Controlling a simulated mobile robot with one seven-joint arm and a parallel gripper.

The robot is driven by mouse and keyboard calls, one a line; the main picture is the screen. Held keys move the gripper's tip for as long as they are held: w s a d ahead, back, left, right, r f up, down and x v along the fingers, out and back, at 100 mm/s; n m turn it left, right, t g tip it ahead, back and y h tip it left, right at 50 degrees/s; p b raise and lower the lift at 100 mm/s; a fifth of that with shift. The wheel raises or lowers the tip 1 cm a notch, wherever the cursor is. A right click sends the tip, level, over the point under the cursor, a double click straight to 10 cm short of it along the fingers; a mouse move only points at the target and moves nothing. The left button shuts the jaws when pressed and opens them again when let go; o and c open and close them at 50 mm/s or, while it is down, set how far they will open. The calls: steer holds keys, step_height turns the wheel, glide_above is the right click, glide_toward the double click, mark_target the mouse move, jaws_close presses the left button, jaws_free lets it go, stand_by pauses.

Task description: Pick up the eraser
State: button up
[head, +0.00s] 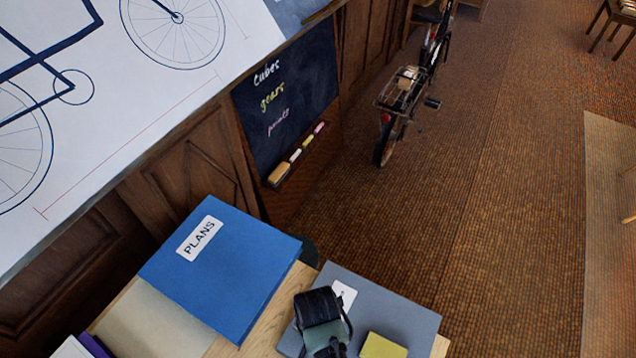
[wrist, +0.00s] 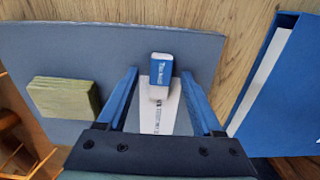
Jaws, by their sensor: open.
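A small eraser (wrist: 160,76) with white ends and a blue printed sleeve shows in the wrist view. It is on a grey-blue folder (wrist: 60,50), at one end of the folder's white label (wrist: 171,118). My gripper (wrist: 160,72) is open and empty. Its two blue fingers are on either side of the eraser, with a gap on each side. I cannot tell how far the fingertips are above the folder. In the head view my gripper (head: 318,310) is over the folder (head: 395,300), and I cannot see the eraser there.
A yellow-green block of notes (wrist: 62,97) lies on the folder; it also shows in the head view (head: 382,346). A blue PLANS binder (head: 222,265) lies beside the folder on the wooden top. A chalkboard (head: 290,100) and a bicycle (head: 405,95) stand beyond.

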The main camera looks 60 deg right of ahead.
steer(key=shift+c, duration=0.3)
jaws_close()
step_height(320, 180, up, 10)
stand_by(0.6)
